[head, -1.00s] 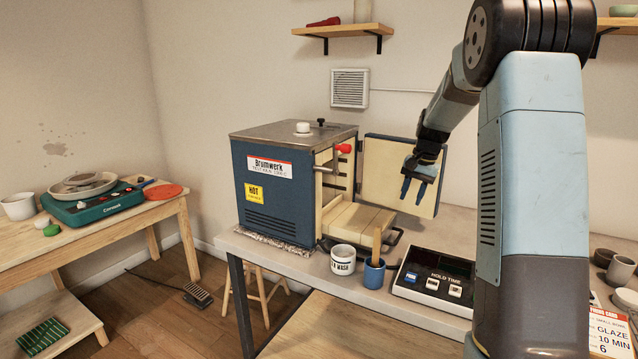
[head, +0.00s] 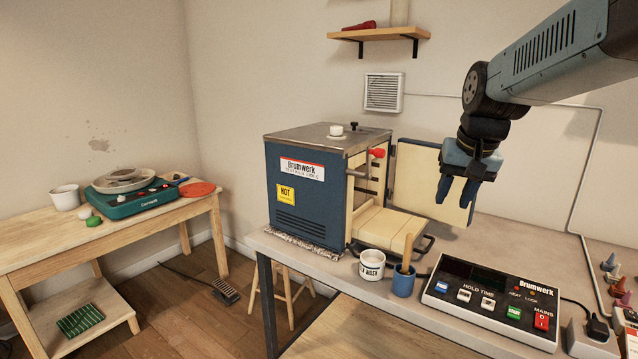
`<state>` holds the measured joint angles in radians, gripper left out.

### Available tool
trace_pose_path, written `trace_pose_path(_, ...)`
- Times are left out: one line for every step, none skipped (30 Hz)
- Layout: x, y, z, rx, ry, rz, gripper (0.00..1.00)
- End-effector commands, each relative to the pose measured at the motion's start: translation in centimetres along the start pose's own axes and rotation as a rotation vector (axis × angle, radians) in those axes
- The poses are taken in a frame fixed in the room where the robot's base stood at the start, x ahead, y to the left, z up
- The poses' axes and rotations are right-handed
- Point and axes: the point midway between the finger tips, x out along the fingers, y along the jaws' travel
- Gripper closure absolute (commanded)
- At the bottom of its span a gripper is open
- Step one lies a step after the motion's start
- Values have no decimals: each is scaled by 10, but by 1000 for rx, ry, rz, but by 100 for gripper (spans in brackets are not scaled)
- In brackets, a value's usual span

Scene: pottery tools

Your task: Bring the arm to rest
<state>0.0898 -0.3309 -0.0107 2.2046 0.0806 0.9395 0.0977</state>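My gripper (head: 457,189) hangs fingers down at the right, in front of the kiln's swung-open door (head: 420,180). Its two blue fingers are apart with nothing between them. The arm comes in from the upper right corner. The blue kiln (head: 310,195) stands on the grey bench left of my gripper, with its pale shelf (head: 385,225) drawn out at the front. My gripper is apart from the kiln and the bench.
The control box (head: 490,300) lies on the bench below my gripper. A white wash cup (head: 373,264) and a blue cup with a wooden handle (head: 403,282) stand beside it. Small cones (head: 612,270) stand at the right edge. A wooden table (head: 110,245) with a teal wheel (head: 135,203) is at left.

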Motion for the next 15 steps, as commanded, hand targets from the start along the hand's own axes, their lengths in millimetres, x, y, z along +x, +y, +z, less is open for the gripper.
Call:
trace_pose_path(-6,-1,14,-22,16,-1,62)
trace_pose_path(-9,-1,22,-35,24,0,62)
trace_pose_path(-12,-1,32,-52,35,2,62)
trace_pose_path(-15,-1,40,-63,43,2,62)
trace_pose_path(-17,-1,48,-75,50,3,62)
trace_pose_path(-19,0,58,-92,61,4,62)
trace_pose_path(-21,0,66,-105,69,4,62)
trace_pose_path(-23,0,73,-117,77,5,62)
trace_pose_path(-24,1,83,-133,88,6,62)
trace_pose_path(-25,2,91,-145,96,8,62)
trace_pose_path(-26,3,98,-156,104,9,62)
trace_pose_path(-26,4,107,-171,114,9,62)
trace_pose_path(-26,4,113,-182,120,10,62)
trace_pose_path(-27,5,119,-192,128,10,62)
trace_pose_path(-27,6,126,-204,135,12,62)
